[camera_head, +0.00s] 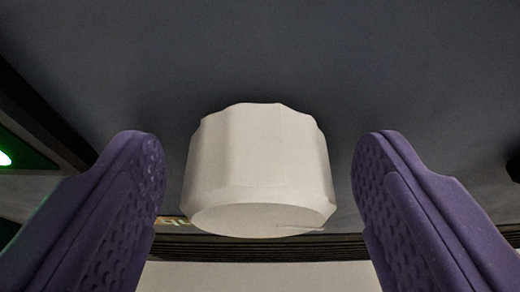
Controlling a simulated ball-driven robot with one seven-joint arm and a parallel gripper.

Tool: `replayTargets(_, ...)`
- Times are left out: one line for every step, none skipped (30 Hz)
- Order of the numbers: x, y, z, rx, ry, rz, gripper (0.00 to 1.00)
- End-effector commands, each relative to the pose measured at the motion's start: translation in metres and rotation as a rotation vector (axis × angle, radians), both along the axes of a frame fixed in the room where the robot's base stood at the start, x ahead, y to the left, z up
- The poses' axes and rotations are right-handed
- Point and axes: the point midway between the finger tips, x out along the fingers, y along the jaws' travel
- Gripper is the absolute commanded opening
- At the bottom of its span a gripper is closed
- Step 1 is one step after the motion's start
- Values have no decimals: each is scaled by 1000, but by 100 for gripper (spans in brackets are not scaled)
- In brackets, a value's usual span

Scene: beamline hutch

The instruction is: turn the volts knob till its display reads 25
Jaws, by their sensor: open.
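A white fluted knob (260,165) stands out from a dark grey panel (265,50) in the middle of the view. Its label is not readable, so I cannot tell from the picture that it is the volts knob. My gripper (258,170) is open, with one purple textured finger on each side of the knob and a clear gap to it on both sides. A thin line marks the knob's front face near its lower right. Part of some yellowish characters shows just below left of the knob, mostly hidden behind it; no display reading can be made out.
A lit green spot (5,158) shows on a dark framed part at the left edge. A small dark object (514,167) is cut off at the right edge. A dark ridged strip and a pale surface (262,277) lie below the knob.

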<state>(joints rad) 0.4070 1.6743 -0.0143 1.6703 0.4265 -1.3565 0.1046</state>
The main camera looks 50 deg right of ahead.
Motion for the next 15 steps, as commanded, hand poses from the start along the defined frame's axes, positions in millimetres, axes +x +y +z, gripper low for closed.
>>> replayTargets(0,0,0,0,0,0,73)
replayTargets(0,0,1,0,0,0,73)
replayTargets(0,0,1,0,0,0,73)
replayTargets(0,0,1,0,0,0,70)
replayTargets(0,0,1,0,0,0,64)
replayTargets(0,0,1,0,0,0,54)
replayTargets(0,0,1,0,0,0,48)
replayTargets(0,0,1,0,0,0,41)
replayTargets(0,0,1,0,0,0,31)
replayTargets(0,0,0,0,0,0,24)
replayTargets(0,0,1,1,1,0,18)
replayTargets(0,0,1,1,1,0,17)
replayTargets(0,0,1,2,-1,0,17)
replayTargets(-1,0,1,7,-7,0,17)
replayTargets(-1,0,1,21,-25,1,17)
